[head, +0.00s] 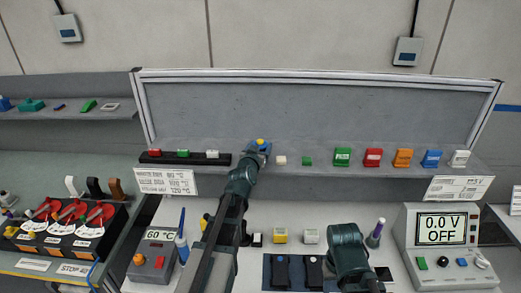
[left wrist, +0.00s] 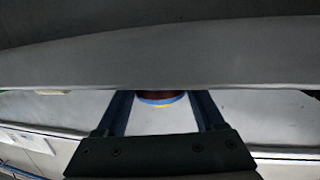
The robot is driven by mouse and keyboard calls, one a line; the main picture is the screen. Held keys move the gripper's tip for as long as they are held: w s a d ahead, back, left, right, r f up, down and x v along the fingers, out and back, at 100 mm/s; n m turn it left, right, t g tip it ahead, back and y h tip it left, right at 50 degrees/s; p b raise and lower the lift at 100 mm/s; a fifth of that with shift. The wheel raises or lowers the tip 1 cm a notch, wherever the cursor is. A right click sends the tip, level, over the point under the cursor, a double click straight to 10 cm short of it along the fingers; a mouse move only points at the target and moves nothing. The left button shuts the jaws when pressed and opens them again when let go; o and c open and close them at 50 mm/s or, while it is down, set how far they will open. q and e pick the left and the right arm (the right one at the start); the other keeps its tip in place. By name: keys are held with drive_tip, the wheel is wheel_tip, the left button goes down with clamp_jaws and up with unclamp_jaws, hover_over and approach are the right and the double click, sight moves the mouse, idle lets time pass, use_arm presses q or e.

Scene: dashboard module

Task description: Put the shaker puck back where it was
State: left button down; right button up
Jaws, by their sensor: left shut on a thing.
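My left gripper (head: 262,148) reaches over the shelf at the back. It is shut on a small round thing with a yellow top (head: 260,142), which I take to be the shaker puck. In the left wrist view the puck (left wrist: 158,99) sits between the fingers of the left gripper (left wrist: 160,105), showing dark red, blue and yellow bands; its far part is hidden. I cannot tell whether it touches the shelf. My right arm is folded at the lower right of the head view; its gripper does not show.
The shelf (head: 320,171) carries a black strip (head: 222,159) with red, green and white blocks left of the gripper. A cream block (head: 280,160) and green block (head: 307,161) stand close on its right, then several coloured boxes. A grey back panel (head: 310,110) rises behind.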

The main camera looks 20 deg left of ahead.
use_arm(q)
drive_tip(key=shift+f, duration=0.1)
unclamp_jaws()
use_arm(e)
drive_tip(key=shift+f, duration=0.15)
